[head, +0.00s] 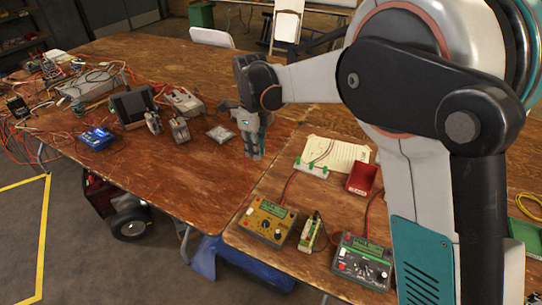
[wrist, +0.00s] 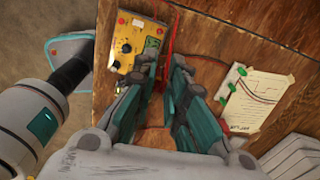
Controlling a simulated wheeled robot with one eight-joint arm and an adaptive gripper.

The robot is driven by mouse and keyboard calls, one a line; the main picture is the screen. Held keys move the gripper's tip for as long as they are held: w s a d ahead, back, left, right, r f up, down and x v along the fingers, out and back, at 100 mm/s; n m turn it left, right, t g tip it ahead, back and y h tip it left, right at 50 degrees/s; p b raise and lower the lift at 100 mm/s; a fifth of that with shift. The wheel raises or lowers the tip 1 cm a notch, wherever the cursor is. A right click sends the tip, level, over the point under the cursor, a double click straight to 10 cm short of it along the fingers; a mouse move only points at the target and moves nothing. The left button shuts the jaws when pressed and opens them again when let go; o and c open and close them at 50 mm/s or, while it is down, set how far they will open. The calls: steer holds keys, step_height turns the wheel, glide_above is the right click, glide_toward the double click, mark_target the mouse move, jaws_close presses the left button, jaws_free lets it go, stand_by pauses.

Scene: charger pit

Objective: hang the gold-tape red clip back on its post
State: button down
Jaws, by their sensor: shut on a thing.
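My gripper (head: 254,153) is over the wooden table, left of the post strip. In the wrist view my gripper (wrist: 165,66) has its two fingers close around a narrow red piece (wrist: 167,72), which seems to be the red clip. Its gold tape cannot be made out, and the fingers hide most of it. A pale strip with green posts (head: 311,168) lies on the table to the gripper's right; it also shows in the wrist view (wrist: 232,78). A red lead (head: 289,187) runs near the yellow charger (head: 266,222).
A green charger (head: 361,262) stands at the front, with a small device (head: 310,231) beside it. A red bin (head: 361,179) and a paper sheet (head: 341,153) are by the strip. Boxes, a blue meter (head: 97,137) and tangled wires fill the left table.

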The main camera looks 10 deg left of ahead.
step_height(320, 180, down, 12)
steer(key=b, duration=0.6)
steer(key=shift+r+b, duration=0.25)
steer(key=shift+b, duration=0.1)
steer(key=shift+f, duration=0.15)
steer(key=shift+f+b, duration=2.1)
steer(key=shift+f, duration=1.25)
steer(key=shift+f, duration=0.2)
steer(key=c, duration=1.5)
jaws_free()
steer(key=shift+c, duration=0.2)
